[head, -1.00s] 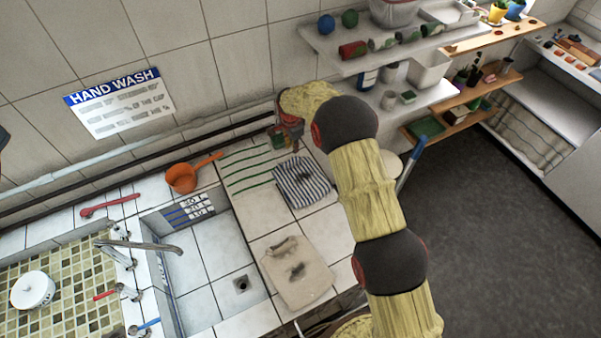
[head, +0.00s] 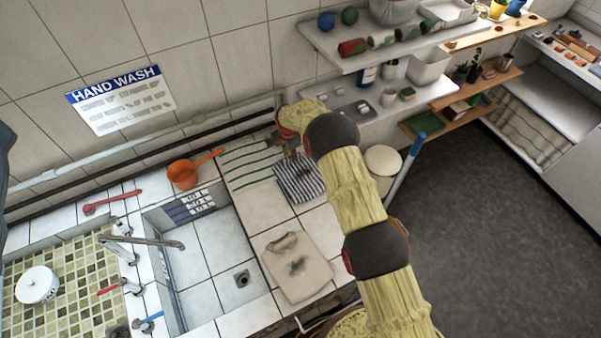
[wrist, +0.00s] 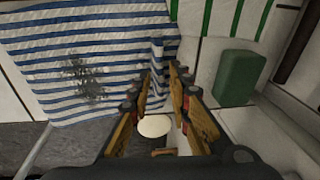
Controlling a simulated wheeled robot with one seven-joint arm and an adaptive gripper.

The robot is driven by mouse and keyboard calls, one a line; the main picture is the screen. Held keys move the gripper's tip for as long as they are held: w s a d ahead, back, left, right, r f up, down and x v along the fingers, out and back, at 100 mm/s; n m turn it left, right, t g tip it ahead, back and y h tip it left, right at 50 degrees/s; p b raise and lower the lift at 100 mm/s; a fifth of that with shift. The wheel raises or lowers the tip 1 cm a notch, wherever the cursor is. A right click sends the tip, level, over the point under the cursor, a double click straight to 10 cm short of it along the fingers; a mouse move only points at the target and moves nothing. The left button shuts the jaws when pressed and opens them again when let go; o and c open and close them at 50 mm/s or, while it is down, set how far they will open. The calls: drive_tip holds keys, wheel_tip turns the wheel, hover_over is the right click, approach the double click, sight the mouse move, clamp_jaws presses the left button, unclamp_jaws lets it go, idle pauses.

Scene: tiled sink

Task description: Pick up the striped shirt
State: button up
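The striped shirt (head: 300,181) lies folded on the white tiles right of the sink, with a dark stain on it. In the wrist view the blue-and-white shirt (wrist: 90,62) fills the upper left. My gripper (head: 290,150) is at the shirt's far edge in the head view. In the wrist view my gripper (wrist: 164,88) is open, and a raised fold of the shirt shows between and just beyond its fingertips. I cannot tell whether the fingers touch the cloth.
A green-striped cloth (head: 248,165) lies left of the shirt, and a stained beige shirt (head: 297,267) lies nearer. A green block (wrist: 240,77) is right of my fingers. A shelf (head: 375,55) hangs to the right.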

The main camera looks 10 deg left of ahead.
drive_tip(key=c, duration=0.3)
clamp_jaws()
idle(0.4)
